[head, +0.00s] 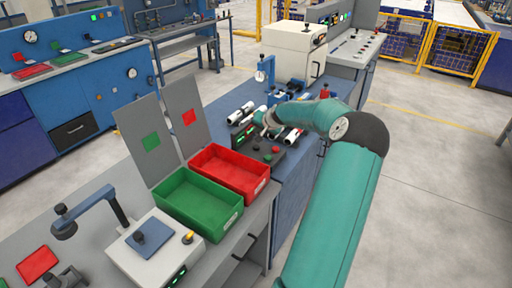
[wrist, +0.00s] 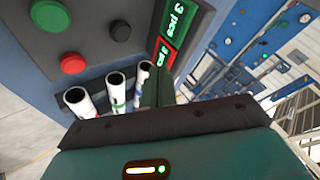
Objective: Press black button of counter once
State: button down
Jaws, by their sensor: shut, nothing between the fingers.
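The counter (head: 262,155) is a dark box on the blue bench in the head view. In the wrist view its dark panel (wrist: 95,40) fills the top left, with a black button (wrist: 120,31), a green button (wrist: 48,15) and a red button (wrist: 73,63). Its green-lit and red-lit displays (wrist: 183,18) sit right of the black button. My gripper (wrist: 158,78) is shut and empty, its dark green fingers pointing up just below the displays. It appears apart from the black button.
Pipes also lie behind the counter (head: 240,112) in the head view. Red (head: 262,190) and green (head: 225,222) trays stand in front of the counter. The floor to the right is clear.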

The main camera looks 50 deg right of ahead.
aim_at(258, 148)
jog(key=shift+w+f, duration=0.1)
jog(key=shift+f, duration=2.8)
jog(key=shift+f, duration=0.4)
jog(key=shift+f, duration=0.45)
dwell(0.5)
jog(key=shift+r, duration=0.85)
jog(key=shift+r, duration=2.55)
